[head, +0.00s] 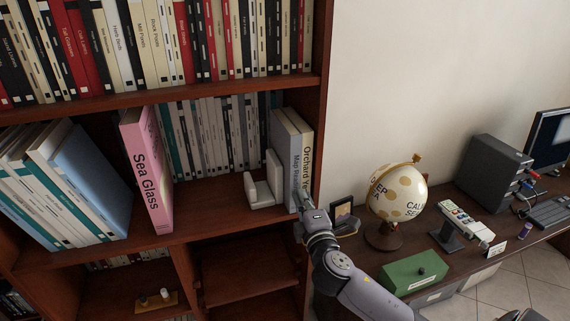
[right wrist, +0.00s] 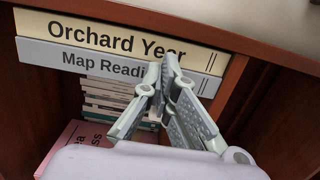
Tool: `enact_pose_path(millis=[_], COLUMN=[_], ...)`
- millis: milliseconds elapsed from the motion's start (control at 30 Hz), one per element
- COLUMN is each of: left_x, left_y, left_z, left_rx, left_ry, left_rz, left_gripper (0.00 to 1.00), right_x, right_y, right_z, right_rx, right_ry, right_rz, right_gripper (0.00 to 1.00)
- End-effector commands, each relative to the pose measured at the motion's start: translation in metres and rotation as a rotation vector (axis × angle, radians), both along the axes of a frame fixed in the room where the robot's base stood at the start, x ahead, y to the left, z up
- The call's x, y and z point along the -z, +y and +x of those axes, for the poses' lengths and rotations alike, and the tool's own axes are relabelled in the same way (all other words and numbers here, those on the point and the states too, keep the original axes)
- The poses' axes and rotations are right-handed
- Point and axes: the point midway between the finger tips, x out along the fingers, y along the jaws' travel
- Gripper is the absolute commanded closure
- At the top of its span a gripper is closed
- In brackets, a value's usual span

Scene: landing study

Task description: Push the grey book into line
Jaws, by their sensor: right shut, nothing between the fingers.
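The grey book "Map Reading" (head: 293,160) stands upright on the middle shelf at its right end, against the cream book "Orchard Year" (head: 306,147). In the right wrist view the grey spine (right wrist: 85,60) lies right below the cream spine (right wrist: 70,32), and the two look nearly level; I cannot tell exactly. My right gripper (head: 306,205) is shut and empty at the lower front of these books. In the right wrist view its fingertips (right wrist: 163,72) overlap the grey spine; contact is unclear. My left gripper is not in view.
A white bookend (head: 262,190) stands left of the grey book. The pink book "Sea Glass" (head: 148,170) stands farther left, with bare shelf between. The shelf's side panel (head: 322,100) is close on the right. A globe (head: 397,193) and green box (head: 414,272) are on the desk.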

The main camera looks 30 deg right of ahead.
Motion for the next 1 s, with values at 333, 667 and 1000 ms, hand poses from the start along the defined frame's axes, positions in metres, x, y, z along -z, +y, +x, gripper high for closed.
enact_pose_path(millis=[333, 667, 1000], left_x=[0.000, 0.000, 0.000], left_y=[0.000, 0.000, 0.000], left_z=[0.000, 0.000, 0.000], left_rx=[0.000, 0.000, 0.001], left_ry=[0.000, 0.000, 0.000], left_rz=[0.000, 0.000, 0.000], left_gripper=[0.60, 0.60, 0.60], right_x=[0.000, 0.000, 0.000], right_y=[-0.004, -0.009, -0.013], right_z=[0.012, 0.025, 0.036], right_rx=[0.001, 0.001, 0.001], right_ry=[-0.001, -0.001, -0.001], right_rz=[0.000, 0.001, -0.001], right_gripper=[1.00, 1.00, 1.00])
